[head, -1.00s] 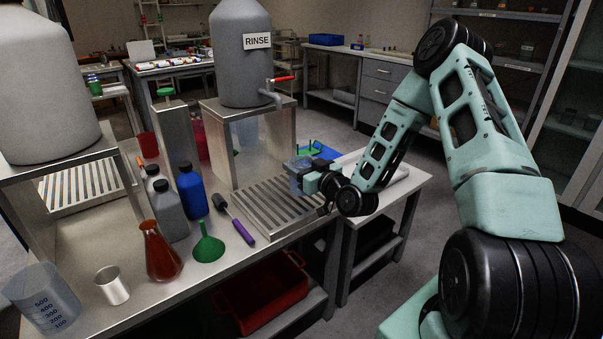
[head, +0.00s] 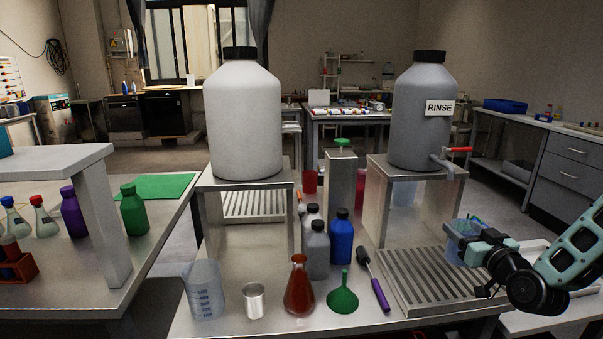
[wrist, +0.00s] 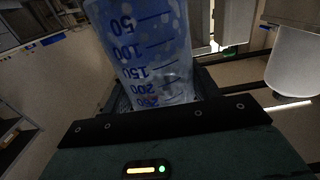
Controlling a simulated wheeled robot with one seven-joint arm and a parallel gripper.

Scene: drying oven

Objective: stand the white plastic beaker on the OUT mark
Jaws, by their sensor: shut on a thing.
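My gripper (head: 485,249) is shut on a translucent plastic beaker (head: 462,247) and holds it at the right end of the slatted drain tray. In the wrist view the beaker (wrist: 150,50) has blue graduations and pale spots, and it stands between the jaws. Whether this is the white plastic beaker of the task I cannot tell for sure. A larger translucent beaker (head: 203,292) with blue graduations stands at the bench's front left. Another pale translucent vessel (head: 405,192) is under the RINSE tank's stand. I see no OUT mark in these views.
The slatted drain tray (head: 440,285) is bare. The RINSE tank (head: 420,120) stands behind. A green mat (head: 160,187) lies on the left table.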

